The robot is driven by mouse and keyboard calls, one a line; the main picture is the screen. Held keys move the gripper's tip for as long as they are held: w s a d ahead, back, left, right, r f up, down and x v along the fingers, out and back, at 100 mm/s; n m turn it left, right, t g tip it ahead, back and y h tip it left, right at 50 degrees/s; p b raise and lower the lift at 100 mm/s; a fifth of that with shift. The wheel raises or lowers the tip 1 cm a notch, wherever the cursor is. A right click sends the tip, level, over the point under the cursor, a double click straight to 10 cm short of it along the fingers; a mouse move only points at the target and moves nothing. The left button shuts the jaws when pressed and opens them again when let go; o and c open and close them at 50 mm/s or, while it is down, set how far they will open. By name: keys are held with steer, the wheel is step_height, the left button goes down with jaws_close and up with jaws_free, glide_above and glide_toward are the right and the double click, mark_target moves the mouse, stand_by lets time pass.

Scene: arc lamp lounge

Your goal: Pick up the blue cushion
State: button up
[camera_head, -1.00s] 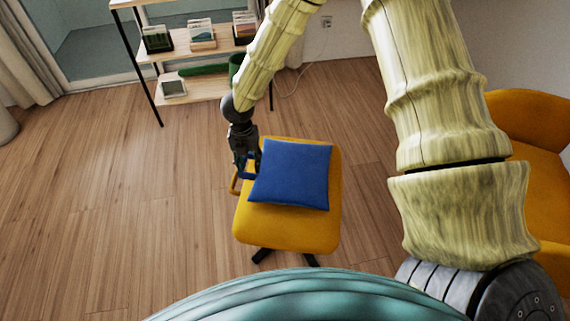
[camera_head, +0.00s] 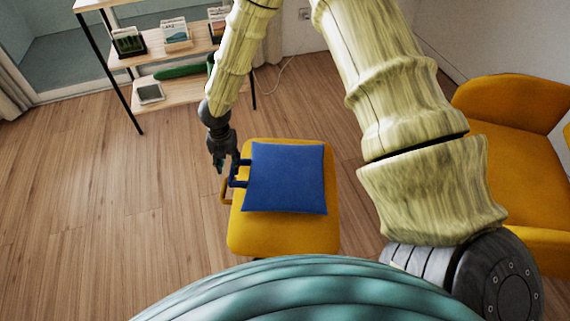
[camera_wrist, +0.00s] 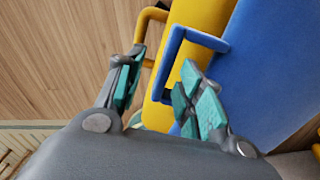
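My gripper (camera_head: 221,163) is at the cushion's left, beside the handle. In the wrist view my gripper (camera_wrist: 163,68) has its teal fingers spread apart. The outer bar of the handle appears between them, with the right finger overlapping its lower end. I cannot tell whether they touch. The cushion (camera_wrist: 262,75) fills the right of that view.
A shelf (camera_head: 185,92) with small items stands behind. A yellow armchair (camera_head: 515,150) is at right. The wooden floor (camera_head: 100,220) at left is clear.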

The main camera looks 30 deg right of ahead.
mark_target(232, 169)
steer(key=f, duration=0.3)
steer(key=f+b, duration=0.1)
steer(key=f, duration=0.1)
steer(key=shift+s+d, duration=0.15)
steer(key=shift+d, duration=0.2)
jaws_close()
